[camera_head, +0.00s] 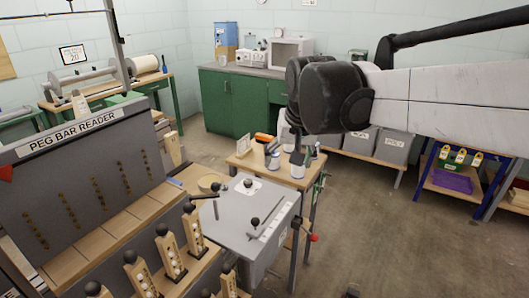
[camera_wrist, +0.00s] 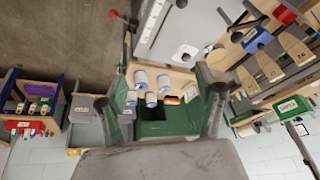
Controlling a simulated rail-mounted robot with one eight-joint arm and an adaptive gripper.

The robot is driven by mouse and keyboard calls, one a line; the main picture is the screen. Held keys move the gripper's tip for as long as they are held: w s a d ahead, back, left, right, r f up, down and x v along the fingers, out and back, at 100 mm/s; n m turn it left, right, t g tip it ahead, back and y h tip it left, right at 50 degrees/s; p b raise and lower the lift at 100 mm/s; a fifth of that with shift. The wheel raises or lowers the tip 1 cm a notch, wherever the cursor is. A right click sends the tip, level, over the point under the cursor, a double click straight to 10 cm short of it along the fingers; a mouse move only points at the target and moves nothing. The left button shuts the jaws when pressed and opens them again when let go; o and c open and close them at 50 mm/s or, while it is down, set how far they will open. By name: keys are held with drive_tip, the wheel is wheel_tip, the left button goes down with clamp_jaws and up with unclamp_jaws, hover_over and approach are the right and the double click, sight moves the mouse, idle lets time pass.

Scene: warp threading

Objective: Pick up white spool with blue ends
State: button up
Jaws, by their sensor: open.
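Several white spools with blue ends stand on a small wooden table (camera_head: 240,161).
An orange item (camera_head: 264,138) and a small card (camera_head: 243,144) stand on the same table. A grey machine box (camera_head: 250,215) with black knobs is close in front. Grey bins (camera_head: 393,147) on a shelf are to the right. The floor at right is clear.

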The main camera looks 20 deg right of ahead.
drive_tip(key=w+d+r+m+g+p, duration=0.1)
drive_tip(key=w+d+m, duration=0.15)
drive_tip(key=w, duration=0.55)
drive_tip(key=m+g+p, duration=0.4)
hover_over(298, 167)
drive_tip(key=w+d, duration=0.2)
drive_tip(key=w, duration=0.1)
wheel_tip(298, 167, down, 13)
drive_tip(key=shift+y, duration=0.3)
drive_tip(key=f, duration=0.8)
drive_tip(key=shift+s, duration=0.2)
drive_tip(key=shift+a+f+b, duration=0.15)
drive_tip(key=shift+f, duration=1.2)
drive_tip(key=shift+a+f+b, duration=0.15)
drive_tip(key=shift+f, duration=1.15)
drive_tip(key=c, duration=1.3)
